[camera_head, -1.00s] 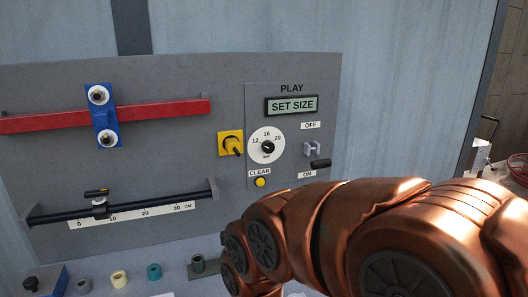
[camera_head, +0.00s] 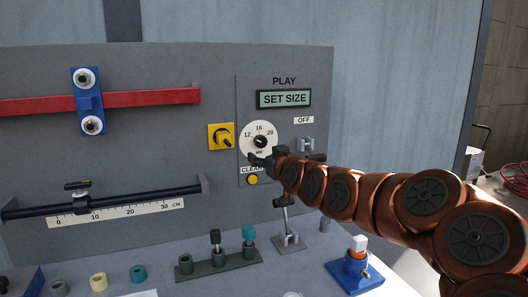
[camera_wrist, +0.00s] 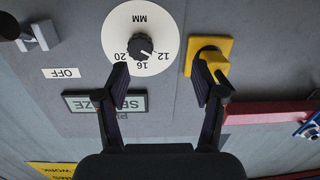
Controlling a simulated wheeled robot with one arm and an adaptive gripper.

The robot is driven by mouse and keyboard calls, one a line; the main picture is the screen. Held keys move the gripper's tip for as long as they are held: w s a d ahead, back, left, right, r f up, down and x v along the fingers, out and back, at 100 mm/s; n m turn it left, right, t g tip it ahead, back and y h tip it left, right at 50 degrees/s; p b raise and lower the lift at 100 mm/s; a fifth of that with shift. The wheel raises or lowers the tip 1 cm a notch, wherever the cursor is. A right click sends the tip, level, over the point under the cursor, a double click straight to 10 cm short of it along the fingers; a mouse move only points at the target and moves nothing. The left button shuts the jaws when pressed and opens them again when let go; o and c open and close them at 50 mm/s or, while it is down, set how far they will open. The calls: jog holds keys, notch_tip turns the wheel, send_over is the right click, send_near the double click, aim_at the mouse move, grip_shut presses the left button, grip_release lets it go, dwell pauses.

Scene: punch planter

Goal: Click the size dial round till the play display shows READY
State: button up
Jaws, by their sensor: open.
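The size dial (camera_head: 261,142) is a white disc marked 12, 16, 20 and MM, with a black knob at its centre. The wrist view shows the dial (camera_wrist: 125,22) upside down, and its knob (camera_wrist: 141,46). I cannot tell for sure which number the knob points to. The play display (camera_head: 284,98) reads SET SIZE. My gripper (camera_wrist: 161,82) is open and empty, with its fingertips spread in front of the panel just below the knob in the wrist picture. In the head view my gripper (camera_head: 263,160) covers the dial's lower edge.
A yellow rotary switch (camera_head: 221,137) sits left of the dial. Below it are a yellow CLEAR button (camera_head: 252,180) and label. An ON/OFF lever (camera_head: 306,145) is to the right. A red rail (camera_head: 150,97) and a ruler slide (camera_head: 130,200) are further left. Parts stand on the bench below.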

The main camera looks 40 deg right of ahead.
aim_at(262, 142)
jog(key=shift+m+t+h, duration=0.3)
jog(key=shift+h, duration=0.2)
jog(key=shift+w+d+r+p, duration=0.25)
jog(key=shift+w+d, duration=0.5)
jog(key=shift+w, duration=0.45)
jog(key=shift+w+d+r+p, duration=0.15)
jog(key=shift+w+d+p, duration=0.15)
jog(key=shift+w+d, duration=0.65)
jog(key=shift+w+d+r+p, duration=0.25)
jog(key=shift+w+d, duration=0.3)
jog(key=shift+w, duration=0.85)
jog(key=shift+f, duration=0.1)
jog(key=shift+c, duration=0.2)
jog(key=c, duration=1.1)
